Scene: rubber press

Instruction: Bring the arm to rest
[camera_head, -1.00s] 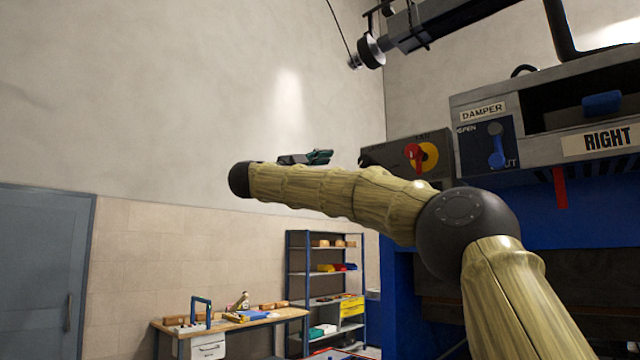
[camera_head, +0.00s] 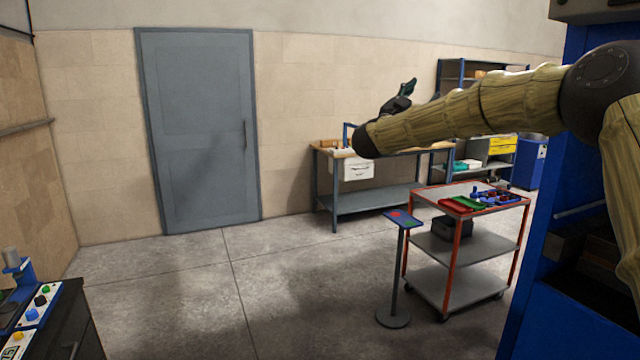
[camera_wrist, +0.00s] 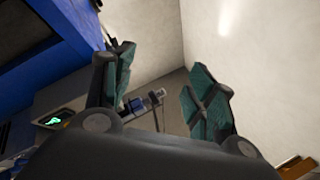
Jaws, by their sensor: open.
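My gripper (camera_head: 405,94) shows in the head view beyond the end of my raised arm, in front of the wall and above the workbench. In the wrist view my gripper (camera_wrist: 160,88) has its two green-padded fingers spread wide apart, with nothing between them. My arm, in a tan sleeve with black joints, reaches in from the right edge of the head view. Part of my gripper is hidden behind the arm's end in the head view.
A red-framed trolley (camera_head: 462,192) with coloured trays stands at right, beside a thin stand (camera_head: 394,270). A workbench (camera_head: 372,200) is behind. A blue press frame (camera_head: 540,290) is close at right. A control panel (camera_head: 35,310) is lower left. The middle floor is open.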

